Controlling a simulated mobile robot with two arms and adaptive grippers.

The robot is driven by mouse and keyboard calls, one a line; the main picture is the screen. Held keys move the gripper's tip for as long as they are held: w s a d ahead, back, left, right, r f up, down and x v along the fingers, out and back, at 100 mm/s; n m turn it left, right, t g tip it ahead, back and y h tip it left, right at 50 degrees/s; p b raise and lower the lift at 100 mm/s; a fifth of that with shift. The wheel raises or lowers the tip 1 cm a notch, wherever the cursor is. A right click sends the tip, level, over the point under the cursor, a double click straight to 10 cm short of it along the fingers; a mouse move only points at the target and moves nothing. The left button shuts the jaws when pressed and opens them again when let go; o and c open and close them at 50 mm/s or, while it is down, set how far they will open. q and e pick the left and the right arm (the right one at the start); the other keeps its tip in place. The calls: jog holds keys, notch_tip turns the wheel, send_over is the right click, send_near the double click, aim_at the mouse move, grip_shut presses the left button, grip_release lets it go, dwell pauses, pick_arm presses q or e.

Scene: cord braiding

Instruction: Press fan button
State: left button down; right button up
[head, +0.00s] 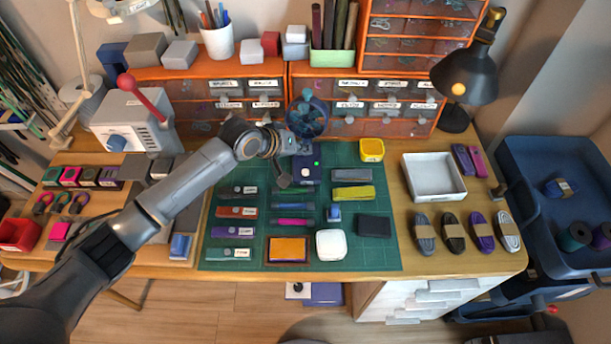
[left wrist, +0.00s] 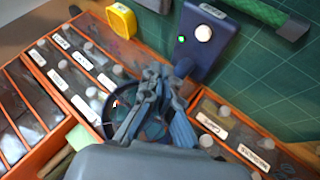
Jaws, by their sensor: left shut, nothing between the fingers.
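The fan is dark blue, with a round caged head (head: 306,115) and a flat base (head: 308,172) at the back of the green mat. A small green light glows on the base. In the left wrist view the base (left wrist: 203,52) shows that green light and a bright round white button (left wrist: 203,33). My left gripper (head: 298,146) is shut and empty by the fan, between its head and base in the head view. In the left wrist view its fingers (left wrist: 160,85) cover part of the fan head. I cannot tell whether they touch it. My right gripper is not in view.
Orange drawer units (head: 345,105) stand close behind the fan. A yellow container (head: 372,150) stands to its right, and a white tray (head: 433,177) farther right. A black lamp (head: 466,75) stands at the back right.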

pick_arm(q)
jog(key=b, duration=0.3)
send_over(303, 173)
notch_tip(303, 173, down, 4)
jog(key=shift+f, duration=0.1)
jog(key=shift+f+b, duration=0.45)
jog(key=shift+f, duration=0.4)
jog(key=shift+f, duration=0.15)
dwell(0.3)
jog(key=shift+f, duration=0.25)
